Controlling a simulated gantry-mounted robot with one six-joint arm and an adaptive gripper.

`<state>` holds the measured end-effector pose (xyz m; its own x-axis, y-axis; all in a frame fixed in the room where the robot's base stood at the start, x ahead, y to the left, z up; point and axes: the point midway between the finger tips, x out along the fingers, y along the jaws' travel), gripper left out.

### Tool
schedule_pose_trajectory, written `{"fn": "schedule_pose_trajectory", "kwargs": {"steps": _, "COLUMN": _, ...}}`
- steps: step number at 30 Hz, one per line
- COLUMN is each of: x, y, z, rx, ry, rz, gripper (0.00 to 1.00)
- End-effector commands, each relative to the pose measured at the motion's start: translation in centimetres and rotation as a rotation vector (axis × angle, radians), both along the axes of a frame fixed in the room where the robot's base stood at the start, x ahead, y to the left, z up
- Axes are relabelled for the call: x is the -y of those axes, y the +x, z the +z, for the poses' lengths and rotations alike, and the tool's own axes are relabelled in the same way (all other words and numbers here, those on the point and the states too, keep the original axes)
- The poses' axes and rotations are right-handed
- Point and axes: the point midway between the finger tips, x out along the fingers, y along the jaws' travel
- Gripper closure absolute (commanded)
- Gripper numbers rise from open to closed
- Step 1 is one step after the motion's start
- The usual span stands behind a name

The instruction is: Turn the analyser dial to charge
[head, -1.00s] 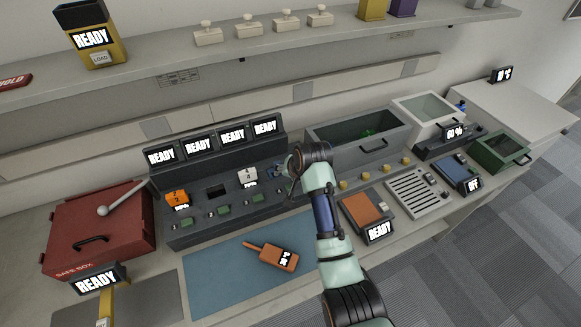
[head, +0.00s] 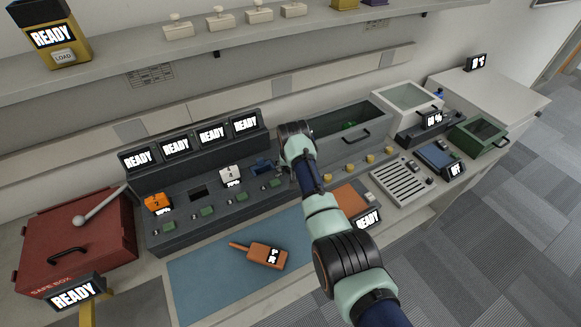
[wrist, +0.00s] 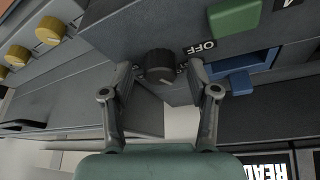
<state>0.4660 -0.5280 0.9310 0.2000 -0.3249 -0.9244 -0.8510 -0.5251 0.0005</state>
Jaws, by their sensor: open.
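A dark round dial (wrist: 160,67) sits on the front face of a grey charging unit, beside a white "OFF" label (wrist: 200,47) in the wrist view. My gripper (wrist: 161,72) is open, with one finger on each side of the dial. Both fingertips are close to it; I cannot tell whether they touch. In the head view the grey analyser unit (head: 219,214) stands on the bench with "READY" screens along its back. My arm hides the dial and gripper there.
A blue bay (wrist: 250,63) and a green button (wrist: 235,18) lie close to the dial. A red safe box (head: 75,240) is at left, a grey bin (head: 350,127) at right.

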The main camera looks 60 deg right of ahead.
Motion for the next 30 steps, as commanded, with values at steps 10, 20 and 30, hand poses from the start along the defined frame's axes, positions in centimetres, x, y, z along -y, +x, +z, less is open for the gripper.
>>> {"fn": "schedule_pose_trajectory", "kwargs": {"steps": 10, "x": -0.01, "y": 0.02, "z": 0.1, "rx": 0.001, "ry": -0.001, "rz": 0.0, "gripper": 0.77}}
{"fn": "schedule_pose_trajectory", "kwargs": {"steps": 20, "x": -0.02, "y": 0.04, "z": 0.1, "rx": 0.001, "ry": -0.001, "rz": -0.011, "gripper": 1.0}}
{"fn": "schedule_pose_trajectory", "kwargs": {"steps": 30, "x": -0.06, "y": 0.22, "z": 0.09, "rx": 0.001, "ry": -0.002, "rz": -0.169, "gripper": 1.0}}
